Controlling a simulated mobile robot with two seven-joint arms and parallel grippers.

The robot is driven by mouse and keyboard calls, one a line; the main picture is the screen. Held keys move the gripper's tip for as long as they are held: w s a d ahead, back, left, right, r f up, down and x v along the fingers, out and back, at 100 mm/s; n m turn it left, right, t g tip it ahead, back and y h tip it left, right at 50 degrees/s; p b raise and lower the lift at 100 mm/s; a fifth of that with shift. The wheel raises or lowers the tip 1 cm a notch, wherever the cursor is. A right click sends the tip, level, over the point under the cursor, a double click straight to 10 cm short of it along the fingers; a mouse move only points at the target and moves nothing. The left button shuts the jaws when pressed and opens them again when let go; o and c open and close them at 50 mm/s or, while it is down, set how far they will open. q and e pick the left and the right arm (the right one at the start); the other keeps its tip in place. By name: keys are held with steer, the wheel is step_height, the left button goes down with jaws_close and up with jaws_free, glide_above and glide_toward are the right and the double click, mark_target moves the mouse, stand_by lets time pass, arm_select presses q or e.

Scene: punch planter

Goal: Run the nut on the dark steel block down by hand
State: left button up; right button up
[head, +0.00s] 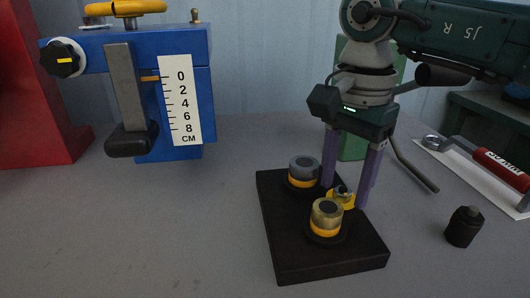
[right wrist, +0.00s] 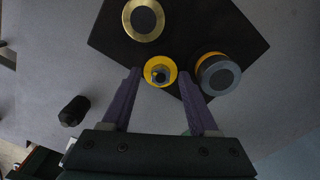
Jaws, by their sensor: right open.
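The dark steel block (head: 285,243) lies on the grey bench. It bears a grey steel bushing (head: 303,168) and a brass bushing (head: 326,214), each with a yellow band. The small steel nut (head: 343,192) sits on a stud over a yellow disc at the block's right side; it also shows in the right wrist view (right wrist: 160,74). My right gripper (head: 346,196) points down at the nut with purple fingers open. In the right wrist view, the fingers (right wrist: 158,80) stand apart on either side of the nut, with gaps. My left gripper is not in view.
A blue punch (head: 185,60) with a centimetre scale and lever stands at the left beside a red body (head: 40,90). A black knob-like part (head: 463,227) stands right of the block. A red-handled wrench (head: 490,165) lies on a white sheet at the right. The front-left bench is clear.

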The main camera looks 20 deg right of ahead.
steer(key=shift+f, duration=0.25)
steer(key=shift+c, duration=0.2)
jaws_close()
stand_by(0.3)
